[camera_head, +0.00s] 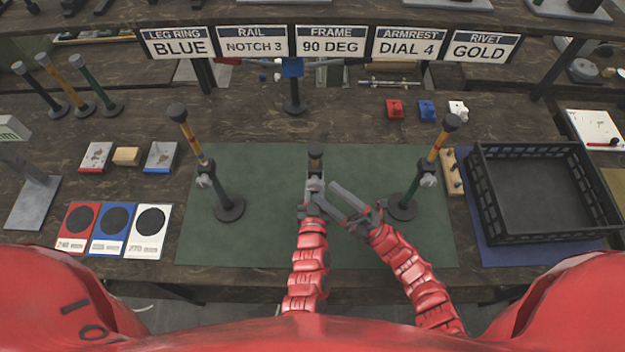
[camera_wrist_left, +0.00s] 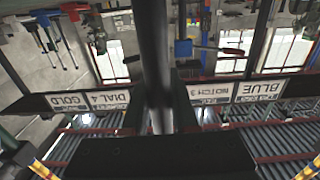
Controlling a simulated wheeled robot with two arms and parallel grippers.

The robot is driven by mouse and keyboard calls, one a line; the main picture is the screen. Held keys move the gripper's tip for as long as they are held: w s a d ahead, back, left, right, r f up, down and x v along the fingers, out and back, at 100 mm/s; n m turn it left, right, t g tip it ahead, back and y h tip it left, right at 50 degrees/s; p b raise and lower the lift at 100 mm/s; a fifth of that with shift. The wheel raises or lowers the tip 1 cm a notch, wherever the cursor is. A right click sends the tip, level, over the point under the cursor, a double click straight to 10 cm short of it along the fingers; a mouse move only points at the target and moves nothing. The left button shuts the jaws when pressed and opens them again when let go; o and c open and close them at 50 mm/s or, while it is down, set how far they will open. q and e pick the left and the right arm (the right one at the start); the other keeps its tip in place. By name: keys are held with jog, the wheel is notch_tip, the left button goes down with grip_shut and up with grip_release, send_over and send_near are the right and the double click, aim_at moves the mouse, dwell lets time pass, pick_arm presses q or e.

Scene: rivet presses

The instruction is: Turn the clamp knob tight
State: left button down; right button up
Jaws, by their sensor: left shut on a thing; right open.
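In the left wrist view a dark shaft (camera_wrist_left: 155,60) runs between the fingers. My right gripper (camera_head: 338,203) is open, close to the right of my left gripper, its fingers pointing up and left. A clamp knob at the middle post cannot be made out behind the grippers. Similar posts stand left (camera_head: 217,185) and right (camera_head: 420,170), each with a grey clamp fitting (camera_head: 205,181) (camera_head: 428,180).
A black crate (camera_head: 535,150) stands on a blue mat at the right. Red, blue and white cards (camera_head: 112,230) lie at the left. Signs (camera_head: 330,43) hang across the back above another short post (camera_head: 293,90). The green mat is clear between the posts.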

jog(key=v, duration=0.4)
jog(key=n+g+h, duration=0.2)
jog(key=n+g, duration=0.2)
jog(key=g, duration=0.1)
send_near(321, 188)
jog(key=s+a+r, duration=0.2)
jog(key=d+t+h, duration=0.1)
jog(key=d+h, duration=0.1)
jog(key=shift+m+t, duration=0.4)
jog(key=x, duration=0.8)
jog(key=f+x, duration=0.1)
jog(key=x, duration=0.3)
jog(key=shift+w+d+f, duration=0.1)
jog(key=shift+w, duration=0.2)
jog(key=shift+c, duration=0.2)
